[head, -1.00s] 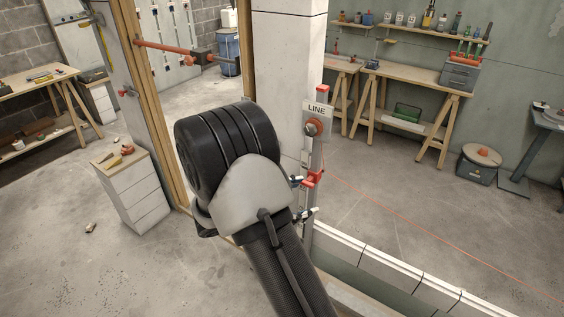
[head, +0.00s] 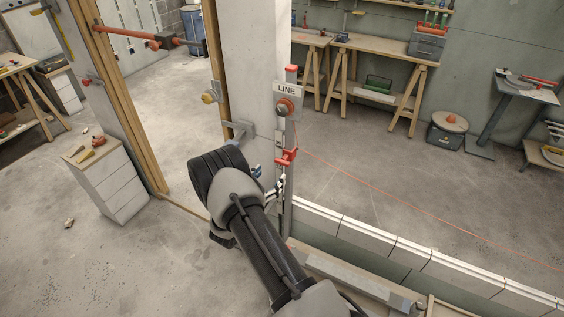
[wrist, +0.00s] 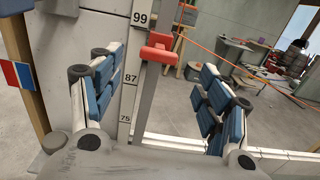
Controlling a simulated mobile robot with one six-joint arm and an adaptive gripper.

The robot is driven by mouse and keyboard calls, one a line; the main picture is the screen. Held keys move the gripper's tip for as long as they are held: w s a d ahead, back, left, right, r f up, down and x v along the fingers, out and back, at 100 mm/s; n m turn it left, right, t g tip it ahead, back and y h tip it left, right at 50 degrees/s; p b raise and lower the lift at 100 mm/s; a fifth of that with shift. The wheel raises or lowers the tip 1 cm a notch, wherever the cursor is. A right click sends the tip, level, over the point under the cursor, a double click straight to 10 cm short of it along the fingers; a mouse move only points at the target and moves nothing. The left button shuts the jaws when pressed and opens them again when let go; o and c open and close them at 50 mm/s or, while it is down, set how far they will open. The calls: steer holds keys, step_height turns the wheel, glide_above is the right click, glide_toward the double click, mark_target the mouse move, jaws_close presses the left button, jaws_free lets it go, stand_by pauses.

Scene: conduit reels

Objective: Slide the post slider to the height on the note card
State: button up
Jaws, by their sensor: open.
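The red post slider (head: 287,157) sits on a grey upright post (head: 289,195), below a plate marked LINE (head: 286,88). In the wrist view the red slider (wrist: 158,48) stands beside a scale strip (wrist: 127,95) reading 99, 87 and 75, its red body between the 99 and 87 labels in the picture. My gripper (wrist: 160,88) is open, its blue-padded fingers appearing either side of the post, below the slider's red head. In the head view my gripper (head: 270,185) is just left of the post, partly hidden by my arm. I cannot make out a height note card.
An orange string (head: 400,205) runs right from the post over a low block wall (head: 380,240). A pale column (head: 255,60) stands behind the post. A white drawer cabinet (head: 110,180) stands left. Open floor lies between them.

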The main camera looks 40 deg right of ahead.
mark_target(281, 162)
steer(key=b+x, duration=0.1)
steer(key=x, duration=0.9)
steer(key=shift+s, duration=0.1)
steer(key=c, duration=1.5)
step_height(281, 162, down, 12)
steer(key=b, duration=1.1)
steer(key=shift+f, duration=0.1)
steer(key=shift+c, duration=0.2)
steer(key=o, duration=1.5)
steer(key=shift+o, duration=0.2)
steer(key=shift+a, duration=0.1)
steer(key=v, duration=1.2)
